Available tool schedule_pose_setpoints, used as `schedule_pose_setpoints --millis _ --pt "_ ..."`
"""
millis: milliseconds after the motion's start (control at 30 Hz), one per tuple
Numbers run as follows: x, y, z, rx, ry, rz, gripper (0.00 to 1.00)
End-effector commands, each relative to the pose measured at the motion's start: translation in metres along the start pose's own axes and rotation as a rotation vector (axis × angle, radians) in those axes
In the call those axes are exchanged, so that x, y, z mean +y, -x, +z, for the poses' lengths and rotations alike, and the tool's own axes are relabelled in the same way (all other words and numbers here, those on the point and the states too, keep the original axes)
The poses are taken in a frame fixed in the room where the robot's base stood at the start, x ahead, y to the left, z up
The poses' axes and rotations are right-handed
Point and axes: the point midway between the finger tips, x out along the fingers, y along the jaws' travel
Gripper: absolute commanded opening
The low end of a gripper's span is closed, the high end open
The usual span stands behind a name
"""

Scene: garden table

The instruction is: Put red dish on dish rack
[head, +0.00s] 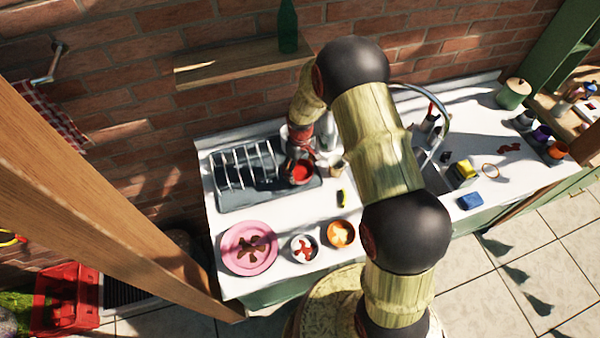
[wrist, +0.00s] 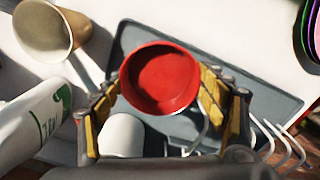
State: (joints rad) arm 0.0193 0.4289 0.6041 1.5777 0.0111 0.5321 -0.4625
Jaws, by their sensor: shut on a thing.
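The red dish (wrist: 160,78) is a small round bowl. In the wrist view it sits between the yellow-padded fingers of my gripper (wrist: 160,95), which is shut on it. In the head view the red dish (head: 301,171) is at the right end of the dish rack (head: 235,190), over its dark tray. The rack has light wire dividers on its left part, and they also show in the wrist view (wrist: 285,140). I cannot tell whether the dish touches the tray. My arm hides part of the counter right of the rack.
A white cup (wrist: 123,135), a white bottle (wrist: 35,125) and a beige cup (wrist: 45,30) stand close to my gripper. A pink plate (head: 249,247), a white bowl (head: 304,248) and an orange bowl (head: 341,233) are along the counter's front.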

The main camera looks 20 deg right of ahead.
Motion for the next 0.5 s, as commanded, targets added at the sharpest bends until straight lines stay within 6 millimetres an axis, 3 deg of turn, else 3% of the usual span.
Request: schedule_pose_setpoints --millis 300,500 --pt "0.003 -0.033 -0.003 -0.003 0.000 -0.002 0.45" --pt "0.003 -0.036 -0.004 0.000 0.000 0.000 0.45"
